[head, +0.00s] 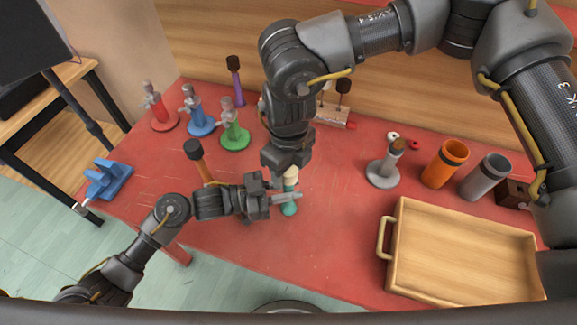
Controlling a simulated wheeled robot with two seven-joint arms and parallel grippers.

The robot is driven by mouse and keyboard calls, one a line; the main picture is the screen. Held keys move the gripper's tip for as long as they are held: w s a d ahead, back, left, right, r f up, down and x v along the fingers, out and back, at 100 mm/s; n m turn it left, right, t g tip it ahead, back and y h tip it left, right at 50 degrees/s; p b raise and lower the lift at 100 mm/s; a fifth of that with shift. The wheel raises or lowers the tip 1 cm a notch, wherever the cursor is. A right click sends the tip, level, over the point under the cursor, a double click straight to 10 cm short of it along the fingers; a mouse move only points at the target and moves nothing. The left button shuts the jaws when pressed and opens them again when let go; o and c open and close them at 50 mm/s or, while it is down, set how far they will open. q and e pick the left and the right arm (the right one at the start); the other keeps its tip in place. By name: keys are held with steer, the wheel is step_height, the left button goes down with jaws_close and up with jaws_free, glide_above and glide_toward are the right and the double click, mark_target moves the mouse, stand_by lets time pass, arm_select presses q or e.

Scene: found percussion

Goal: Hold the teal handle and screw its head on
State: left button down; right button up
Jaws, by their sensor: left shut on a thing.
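The teal handle (289,209) stands upright near the middle of the red table, with teal showing above and below my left gripper's fingers. My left gripper (287,198) comes in level from the left and is shut on the teal handle. A cream head (291,174) is at the top of the handle, in line with it. My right gripper (290,167) points down from above, right at the cream head. Its fingers are mostly hidden by its own body, so I cannot tell whether they grip the head. The joint between head and handle is too small to read.
A wooden tray (386,272) fills the front right. A grey stand (382,180), an orange cup (437,178) and a grey cup (477,190) stand at the right. Red, blue and green (235,141) stands are back left. An orange-handled mallet (204,171) stands beside my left arm.

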steer(key=c, duration=0.9)
steer(key=m, duration=1.7)
steer(key=shift+m, duration=0.3)
steer(key=o, duration=1.1)
steer(key=shift+r, duration=2.25)
